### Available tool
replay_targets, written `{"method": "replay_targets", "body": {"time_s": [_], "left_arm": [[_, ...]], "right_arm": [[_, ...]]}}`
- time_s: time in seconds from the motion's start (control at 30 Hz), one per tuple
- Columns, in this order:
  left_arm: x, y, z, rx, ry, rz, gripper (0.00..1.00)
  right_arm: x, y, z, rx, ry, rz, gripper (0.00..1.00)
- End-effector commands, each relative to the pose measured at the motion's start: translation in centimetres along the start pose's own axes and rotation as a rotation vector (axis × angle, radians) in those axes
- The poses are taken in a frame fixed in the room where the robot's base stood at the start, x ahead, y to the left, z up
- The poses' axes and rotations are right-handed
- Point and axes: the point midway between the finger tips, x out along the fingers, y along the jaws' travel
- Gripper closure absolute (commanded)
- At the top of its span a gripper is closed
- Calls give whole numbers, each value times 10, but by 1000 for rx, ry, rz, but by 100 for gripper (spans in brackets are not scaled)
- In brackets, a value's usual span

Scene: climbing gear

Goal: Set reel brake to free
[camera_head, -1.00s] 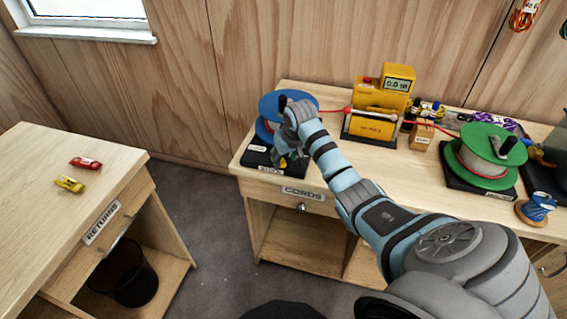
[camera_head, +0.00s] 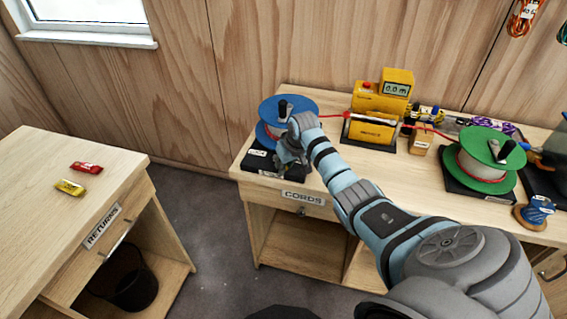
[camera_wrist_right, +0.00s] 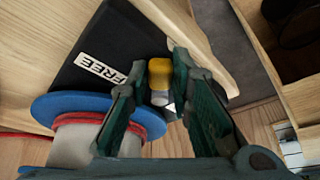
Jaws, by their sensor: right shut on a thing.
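The blue reel (camera_head: 281,107) with red cord stands on a black base (camera_head: 262,166) at the left end of the bench. A yellow-tipped brake lever (camera_wrist_right: 160,72) stands beside the blue flange (camera_wrist_right: 75,101). My right gripper (camera_wrist_right: 172,72) is shut on the lever, its green-padded fingers on either side of the yellow tip. In the head view my right gripper (camera_head: 290,160) is low at the reel's front, and the lever is hidden there. My left gripper is out of view.
A yellow length counter (camera_head: 380,102) stands right of the reel, with the red cord running through it. A green reel (camera_head: 484,150) stands further right, with a blue spool (camera_head: 537,209) near it. A returns table (camera_head: 118,167) is at left, across an open floor gap.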

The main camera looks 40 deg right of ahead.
Motion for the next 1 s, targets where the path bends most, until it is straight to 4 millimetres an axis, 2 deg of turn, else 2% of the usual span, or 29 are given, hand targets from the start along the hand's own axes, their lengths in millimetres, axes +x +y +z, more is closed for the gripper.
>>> {"method": "replay_targets", "body": {"time_s": [0.23,0.27,0.37,0.63,0.73,0.87,1.0], "left_arm": [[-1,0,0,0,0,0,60],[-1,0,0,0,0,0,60],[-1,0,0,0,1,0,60],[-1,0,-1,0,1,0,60],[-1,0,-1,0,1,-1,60],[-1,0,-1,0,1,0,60],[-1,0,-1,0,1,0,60]], "right_arm": [[-1,1,0,-9,0,-2,100],[-1,1,0,-9,0,-2,75],[-1,1,0,-9,0,-2,60],[-1,0,0,-8,0,-2,60],[-8,1,-1,-8,1,-2,60],[-34,1,-1,-11,3,0,60],[-75,2,-2,-10,5,0,60]]}}
